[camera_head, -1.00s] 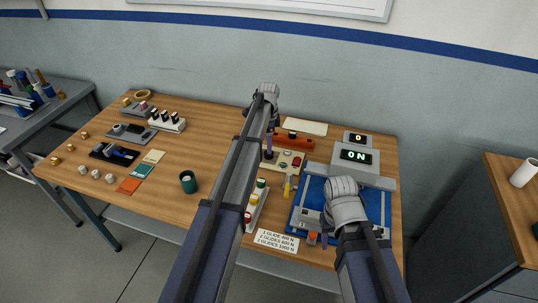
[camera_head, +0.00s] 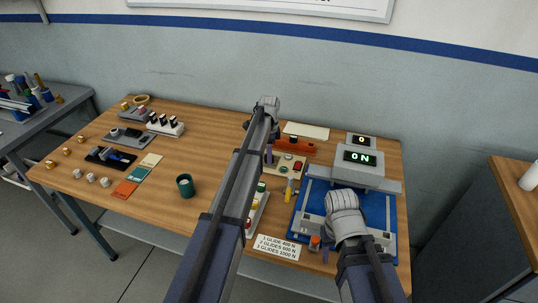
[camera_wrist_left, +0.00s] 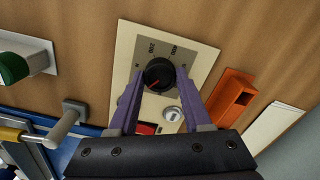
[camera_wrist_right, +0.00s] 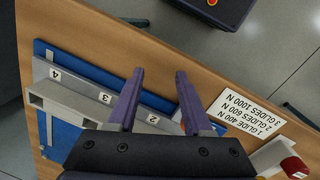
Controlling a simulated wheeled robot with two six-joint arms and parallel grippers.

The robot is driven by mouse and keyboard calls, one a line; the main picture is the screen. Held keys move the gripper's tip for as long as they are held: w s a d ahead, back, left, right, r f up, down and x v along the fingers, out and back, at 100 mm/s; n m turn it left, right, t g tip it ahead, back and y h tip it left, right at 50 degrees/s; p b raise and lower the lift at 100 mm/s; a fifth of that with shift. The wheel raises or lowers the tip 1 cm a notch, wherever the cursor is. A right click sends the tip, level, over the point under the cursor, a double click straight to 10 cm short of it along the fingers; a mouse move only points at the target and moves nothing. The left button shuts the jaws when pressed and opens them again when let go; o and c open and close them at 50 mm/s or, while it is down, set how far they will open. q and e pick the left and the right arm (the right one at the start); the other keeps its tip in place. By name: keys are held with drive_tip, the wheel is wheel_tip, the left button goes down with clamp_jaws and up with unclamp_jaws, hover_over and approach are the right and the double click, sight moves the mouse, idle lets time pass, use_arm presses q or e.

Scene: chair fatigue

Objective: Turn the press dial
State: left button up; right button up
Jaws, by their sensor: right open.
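The press dial (camera_wrist_left: 159,74) is a black round knob with a red pointer line, on a grey scale plate marked 200 and 400 in the left wrist view. The plate is on a cream control panel (camera_head: 275,171). My left gripper (camera_wrist_left: 159,73) is open, with its purple fingers on either side of the knob; I cannot tell whether they touch it. In the head view this gripper (camera_head: 268,154) is over the panel and the dial is hidden. My right gripper (camera_wrist_right: 159,72) is open and empty above the front of the blue press base (camera_wrist_right: 65,137).
A red button (camera_head: 298,166) and a key switch (camera_wrist_left: 172,113) are close to the dial. An orange block (camera_head: 298,147) stands behind the panel. A sign (camera_head: 277,246) lists glide forces. Bare wood (camera_head: 200,150) lies left of my left arm.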

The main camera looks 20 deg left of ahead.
use_arm(q)
clamp_jaws()
drive_tip(key=shift+n, duration=0.3)
drive_tip(key=n, duration=0.4)
drive_tip(key=shift+n, duration=0.3)
drive_tip(key=n, duration=0.4)
drive_tip(key=shift+n, duration=0.3)
drive_tip(key=n, duration=0.5)
drive_tip(key=shift+n, duration=2.4)
